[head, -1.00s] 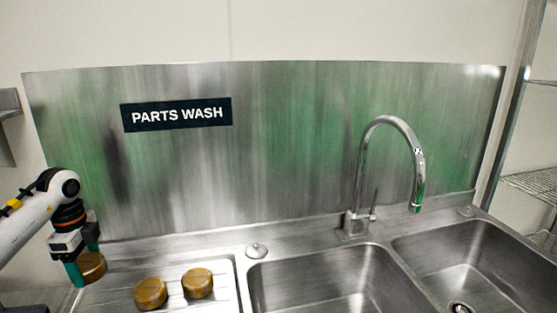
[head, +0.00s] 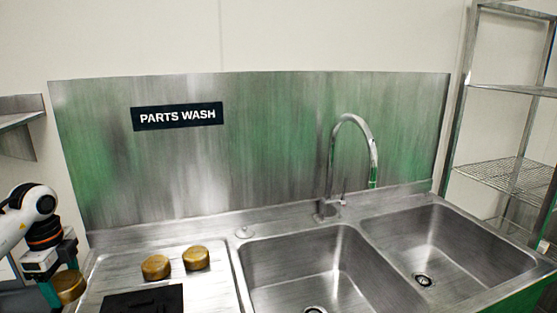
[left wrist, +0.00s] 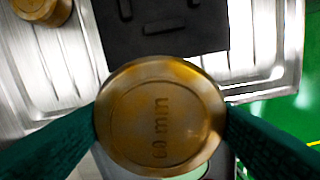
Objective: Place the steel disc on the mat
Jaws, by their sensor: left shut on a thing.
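My left gripper (head: 61,279) is at the lower left of the head view, beside the left edge of the drainboard. Its teal fingers are shut on a brass-coloured disc (head: 71,287). In the left wrist view this disc (left wrist: 160,115) is gripped at its sides and bears raised lettering that seems to read "60 mm". The black mat (head: 143,301) lies on the drainboard, cut off by the bottom of the head view. In the left wrist view the mat (left wrist: 195,35) lies beyond the held disc and has dark raised bars. My right gripper is not in view.
Two more brass-coloured discs (head: 156,267) (head: 196,258) sit on the ribbed drainboard (head: 212,290) behind the mat. Two sink basins (head: 330,265) and a tall tap (head: 335,160) are to the right. A wire shelf rack (head: 505,175) stands at the far right.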

